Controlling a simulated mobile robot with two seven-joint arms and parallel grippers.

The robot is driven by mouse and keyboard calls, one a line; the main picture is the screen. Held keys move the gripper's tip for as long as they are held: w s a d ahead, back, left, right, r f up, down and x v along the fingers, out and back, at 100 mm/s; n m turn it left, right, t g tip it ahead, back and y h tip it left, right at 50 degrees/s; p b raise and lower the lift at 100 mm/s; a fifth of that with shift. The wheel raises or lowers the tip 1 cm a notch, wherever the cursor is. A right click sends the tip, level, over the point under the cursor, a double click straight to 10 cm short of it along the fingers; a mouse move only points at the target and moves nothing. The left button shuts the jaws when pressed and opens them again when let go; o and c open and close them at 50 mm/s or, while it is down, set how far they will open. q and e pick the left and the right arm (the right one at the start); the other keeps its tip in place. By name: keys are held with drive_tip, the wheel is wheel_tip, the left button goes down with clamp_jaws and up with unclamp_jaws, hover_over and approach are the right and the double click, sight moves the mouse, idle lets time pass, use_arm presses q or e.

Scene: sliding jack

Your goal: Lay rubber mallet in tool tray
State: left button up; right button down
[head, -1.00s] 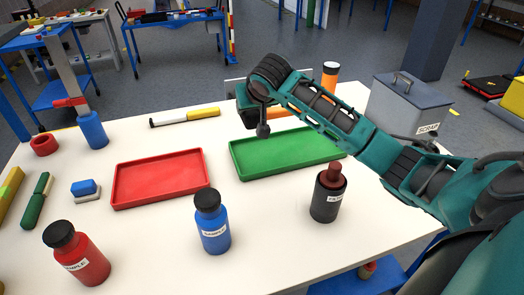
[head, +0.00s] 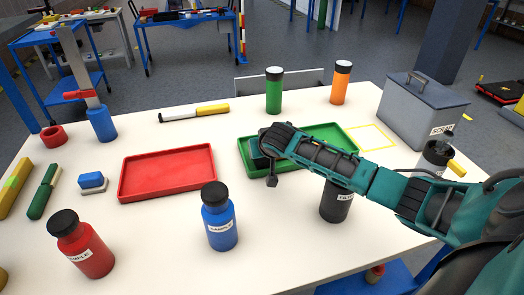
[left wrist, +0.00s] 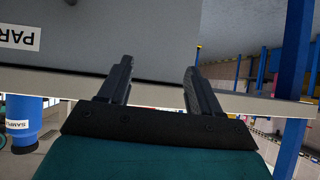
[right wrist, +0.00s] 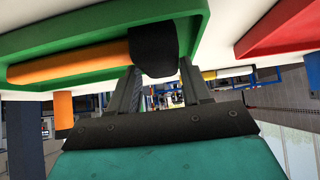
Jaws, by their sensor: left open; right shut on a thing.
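The rubber mallet has an orange handle (right wrist: 75,62) and a black head (right wrist: 153,50), and shows in the right wrist view. My right gripper (right wrist: 160,78) is shut on the mallet at its black head. The mallet appears over or inside the green tray (right wrist: 105,32); contact with its floor cannot be told. In the head view my right arm reaches over the green tray (head: 345,131), and the mallet is hidden by it. My left gripper (left wrist: 158,72) is open and empty in the left wrist view, near a grey bin and the table edge. It is outside the head view.
A red tray (head: 170,197) lies left of the green one. A blue bottle (head: 219,225), red bottle (head: 82,250) and dark bottle (head: 334,208) stand in front. Green (head: 274,92) and orange (head: 340,85) bottles stand behind. A grey scrap bin (head: 415,112) stands at right.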

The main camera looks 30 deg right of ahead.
drive_tip(key=shift+c, duration=2.4)
unclamp_jaws()
drive_tip(key=shift+r, duration=0.1)
drive_tip(key=p+v, duration=0.2)
drive_tip(key=v, duration=1)
